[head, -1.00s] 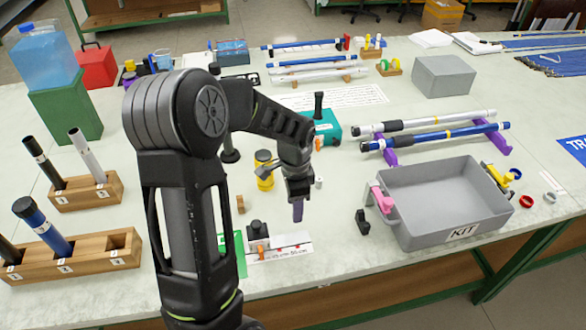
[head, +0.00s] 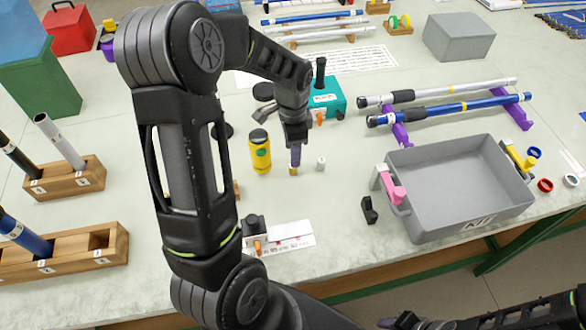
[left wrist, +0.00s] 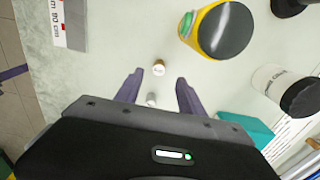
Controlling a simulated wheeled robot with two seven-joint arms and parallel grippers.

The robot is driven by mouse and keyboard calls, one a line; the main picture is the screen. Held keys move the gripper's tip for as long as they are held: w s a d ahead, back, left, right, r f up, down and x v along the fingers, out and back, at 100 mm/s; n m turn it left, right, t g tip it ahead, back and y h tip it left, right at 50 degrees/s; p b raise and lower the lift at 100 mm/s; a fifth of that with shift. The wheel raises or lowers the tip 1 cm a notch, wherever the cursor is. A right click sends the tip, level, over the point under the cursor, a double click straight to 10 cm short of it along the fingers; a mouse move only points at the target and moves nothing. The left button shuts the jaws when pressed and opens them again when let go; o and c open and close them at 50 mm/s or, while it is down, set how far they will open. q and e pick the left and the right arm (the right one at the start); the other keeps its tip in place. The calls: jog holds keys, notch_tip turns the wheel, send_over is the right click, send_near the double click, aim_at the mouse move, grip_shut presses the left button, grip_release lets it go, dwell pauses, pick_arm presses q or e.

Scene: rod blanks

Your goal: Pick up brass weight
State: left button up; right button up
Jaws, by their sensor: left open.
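The brass weight (head: 293,170) is a small upright cylinder on the table, just under my left gripper (head: 295,158) in the head view. In the left wrist view the brass weight (left wrist: 158,68) shows a pale top and a brass side. It sits between the lines of the two purple fingers, near their tips. My left gripper (left wrist: 159,82) is open and empty. A small grey weight (head: 321,163) stands to the right; it also shows between the fingers in the left wrist view (left wrist: 152,99).
A yellow bottle with a black cap (head: 260,152) stands close on the left. A teal box (head: 328,98) is behind. The grey KIT tray (head: 455,222) and a black clip (head: 369,210) are to the right. A white ruled card (head: 285,237) lies in front.

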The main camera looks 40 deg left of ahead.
pick_arm(q)
jog(key=shift+f, duration=0.8)
notch_tip(320, 180, down, 5)
jog(key=b, duration=0.4)
jog(key=shift+s+f, duration=0.1)
jog(key=shift+f, duration=0.05)
grip_shut()
dwell(0.4)
